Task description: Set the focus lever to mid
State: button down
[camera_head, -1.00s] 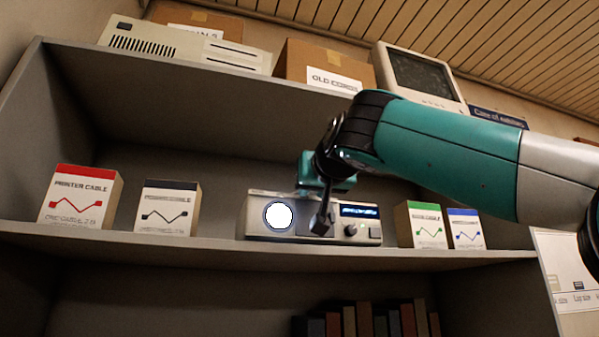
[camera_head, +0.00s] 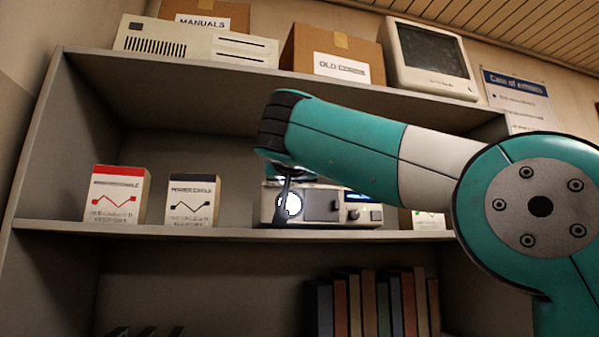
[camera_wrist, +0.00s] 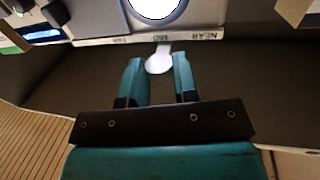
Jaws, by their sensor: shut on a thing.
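The projector (camera_head: 322,218) stands on the middle shelf, partly behind my arm, its bright round lens (camera_head: 292,205) facing out. In the wrist view the lens (camera_wrist: 156,6) is at the top, above a light scale strip (camera_wrist: 140,38) whose labels include MID and NEAR; the left label is hard to read. The pale, round-ended focus lever (camera_wrist: 159,63) sticks out below the MID label. My gripper (camera_wrist: 158,70) is shut on the lever, one teal finger on each side.
A red-topped box (camera_head: 115,200) and a dark-topped box (camera_head: 190,203) stand left of the projector. A green-marked box (camera_head: 428,220) is close on its right, partly hidden by my arm. The upper shelf (camera_head: 200,82) is overhead; books (camera_head: 368,305) stand below.

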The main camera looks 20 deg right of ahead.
jog(key=shift+a, duration=0.1)
dwell(0.3)
jog(key=c, duration=0.9)
grip_release()
jog(key=shift+w, duration=0.1)
jog(key=shift+o, duration=0.2)
